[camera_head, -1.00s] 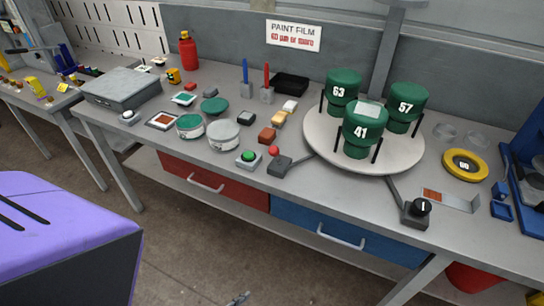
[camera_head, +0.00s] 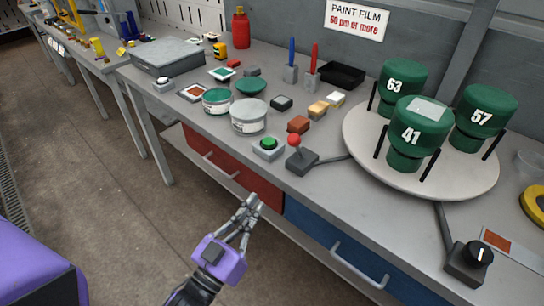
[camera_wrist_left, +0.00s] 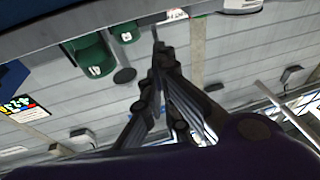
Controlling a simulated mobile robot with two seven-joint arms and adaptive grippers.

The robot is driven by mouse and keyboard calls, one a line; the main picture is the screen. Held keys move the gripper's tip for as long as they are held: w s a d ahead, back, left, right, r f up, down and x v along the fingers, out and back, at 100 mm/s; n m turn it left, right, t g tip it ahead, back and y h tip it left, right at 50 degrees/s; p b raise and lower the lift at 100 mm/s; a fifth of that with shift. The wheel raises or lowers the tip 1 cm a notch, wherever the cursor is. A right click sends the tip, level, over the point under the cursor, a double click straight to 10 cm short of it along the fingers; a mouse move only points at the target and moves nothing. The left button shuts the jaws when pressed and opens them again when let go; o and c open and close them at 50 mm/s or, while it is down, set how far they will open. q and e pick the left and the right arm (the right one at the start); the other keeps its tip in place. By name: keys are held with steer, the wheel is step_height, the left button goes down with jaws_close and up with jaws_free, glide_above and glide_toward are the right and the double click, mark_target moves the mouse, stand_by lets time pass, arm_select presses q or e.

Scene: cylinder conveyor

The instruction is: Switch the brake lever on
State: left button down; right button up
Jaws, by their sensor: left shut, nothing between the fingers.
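A lever with a red ball (camera_head: 294,141) stands on a dark grey box (camera_head: 302,163) near the table's front edge. A cable runs from the box towards the round white turntable (camera_head: 365,150). The lever leans slightly to the left. My left gripper (camera_head: 251,201) is shut and empty, below and left of the lever box, in front of the red drawer, and touches nothing that I can see. In the left wrist view its fingers (camera_wrist_left: 156,45) are close together with nothing between them. The lever cannot be made out there. My right gripper is not in view.
A green button box (camera_head: 268,147) sits just left of the lever and a brown block (camera_head: 298,124) behind it. Green canisters (camera_head: 419,122) stand on the turntable. A black knob box (camera_head: 469,262) is at the right front. The grey table edge lies above my gripper.

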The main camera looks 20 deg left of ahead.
arm_select(q)
steer(key=r, duration=0.1)
steer(key=s+r+t, duration=0.1)
steer(key=shift+a+r, duration=0.2)
steer(key=shift+r, duration=0.1)
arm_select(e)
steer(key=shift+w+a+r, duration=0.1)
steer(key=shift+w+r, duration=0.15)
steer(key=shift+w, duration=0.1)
arm_select(q)
steer(key=shift+w, duration=0.1)
steer(key=p, duration=0.3)
glide_toward(298, 150)
step_height(298, 150, up, 5)
steer(key=w, duration=0.3)
steer(key=shift+w+a+r, duration=0.25)
steer(key=shift+w, duration=0.25)
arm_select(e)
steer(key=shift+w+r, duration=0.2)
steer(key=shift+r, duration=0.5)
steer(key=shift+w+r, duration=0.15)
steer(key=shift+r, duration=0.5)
arm_select(q)
steer(key=shift+r, duration=0.1)
